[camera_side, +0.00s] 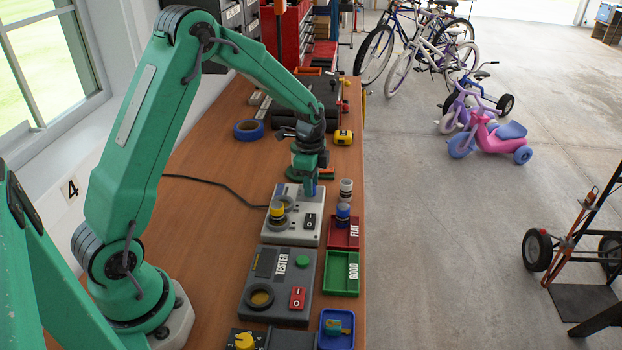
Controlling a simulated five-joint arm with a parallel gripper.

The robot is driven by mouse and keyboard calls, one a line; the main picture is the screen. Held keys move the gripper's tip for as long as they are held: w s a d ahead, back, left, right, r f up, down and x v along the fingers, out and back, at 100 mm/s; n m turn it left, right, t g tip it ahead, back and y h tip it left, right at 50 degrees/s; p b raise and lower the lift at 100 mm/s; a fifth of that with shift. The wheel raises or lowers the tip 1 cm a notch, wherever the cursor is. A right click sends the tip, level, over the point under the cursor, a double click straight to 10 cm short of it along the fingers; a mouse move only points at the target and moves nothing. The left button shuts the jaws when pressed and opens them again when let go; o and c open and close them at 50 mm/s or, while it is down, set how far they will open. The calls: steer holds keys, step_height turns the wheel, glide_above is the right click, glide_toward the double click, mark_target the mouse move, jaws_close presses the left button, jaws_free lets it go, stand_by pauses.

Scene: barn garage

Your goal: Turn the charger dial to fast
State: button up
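My gripper (310,189) points down over the back part of a light grey box (308,238), which looks like the charger. The fingertips are small and close together here, and I cannot tell whether they are open or touching anything. The box carries a yellow-topped cylinder (277,210) at a dark ring on its left and a dark switch plate (310,221) on its right. No dial can be clearly made out on it; the gripper hides part of its back. A yellow knob (245,341) shows on a black box at the bottom edge, partly cut off.
The grey TESTER box (304,262) stands in front. A red FLAT tray (335,240), green GOOD tray (338,284) and blue tray (326,338) line the right edge. A cable (215,184) crosses the bench; the left bench is clear.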

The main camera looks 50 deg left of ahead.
steer(key=o, duration=0.3)
steer(key=shift+s+r, duration=0.15)
steer(key=shift+r, duration=3.7)
steer(key=shift+r, duration=0.1)
steer(key=s+d+r+n+t, duration=0.3)
steer(key=s+d+r+n, duration=0.3)
steer(key=s+r, duration=0.6)
steer(key=s+d+n+t, duration=0.2)
steer(key=s+n, duration=0.3)
steer(key=s, duration=0.7)
steer(key=shift+s+d+r, duration=0.2)
steer(key=shift+d+r, duration=0.2)
steer(key=shift+d, duration=0.25)
